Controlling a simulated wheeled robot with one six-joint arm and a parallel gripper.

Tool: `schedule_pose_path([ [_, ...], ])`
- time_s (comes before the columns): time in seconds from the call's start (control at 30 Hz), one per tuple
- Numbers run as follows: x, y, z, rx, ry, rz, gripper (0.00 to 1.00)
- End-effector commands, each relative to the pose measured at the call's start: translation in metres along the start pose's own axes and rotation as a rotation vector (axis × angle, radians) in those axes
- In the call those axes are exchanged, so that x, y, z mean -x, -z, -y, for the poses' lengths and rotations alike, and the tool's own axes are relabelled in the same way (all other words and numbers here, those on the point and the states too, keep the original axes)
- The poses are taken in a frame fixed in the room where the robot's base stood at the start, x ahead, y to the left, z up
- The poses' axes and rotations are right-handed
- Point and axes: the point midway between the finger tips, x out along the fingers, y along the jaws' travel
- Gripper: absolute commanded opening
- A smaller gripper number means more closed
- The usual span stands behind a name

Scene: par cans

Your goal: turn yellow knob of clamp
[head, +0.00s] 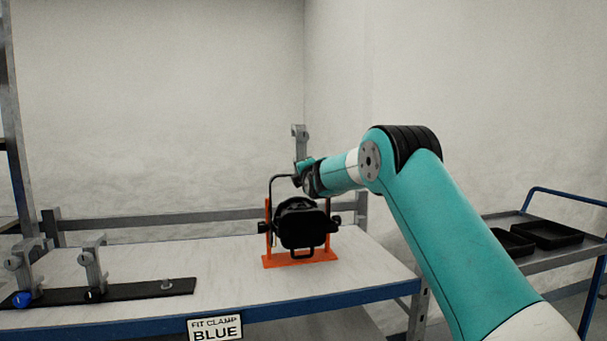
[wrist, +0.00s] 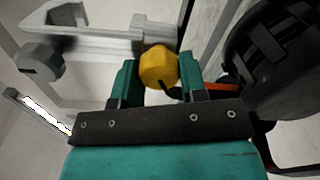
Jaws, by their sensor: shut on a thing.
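The yellow knob (wrist: 158,66) sits between the two teal fingers of my gripper (wrist: 158,80) in the wrist view, and the gripper is shut on it. The knob is joined to a grey clamp (wrist: 115,47), which has a second, grey knob (wrist: 42,62) on its left. In the head view the clamp (head: 299,132) stands upright above the black par can (head: 302,225), with my gripper (head: 304,175) at its lower part. The yellow knob is hidden in the head view.
The par can sits in an orange stand (head: 300,261) on the workbench (head: 225,281). At left, two grey clamps stand on a black strip (head: 130,291), one with a blue knob (head: 22,299). A sign (head: 215,328) reads FIT CLAMP BLUE. A trolley with black trays (head: 547,234) is at right.

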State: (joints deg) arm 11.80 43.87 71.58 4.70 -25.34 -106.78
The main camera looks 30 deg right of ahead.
Motion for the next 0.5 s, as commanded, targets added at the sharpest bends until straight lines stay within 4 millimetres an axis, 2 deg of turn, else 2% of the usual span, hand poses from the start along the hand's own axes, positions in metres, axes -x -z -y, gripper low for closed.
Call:
schedule_pose_path([
  [0.07, 0.0000, -0.0004, -0.0009, 0.000, -0.002, 0.001, 0.16],
  [0.1, 0.0000, -0.0004, -0.0008, -0.001, -0.002, 0.001, 0.46],
  [0.2, 0.0000, -0.0003, -0.0008, -0.001, -0.002, 0.001, 0.65],
  [0.5, 0.0012, 0.0000, -0.0002, -0.001, -0.001, 0.000, 0.65],
])
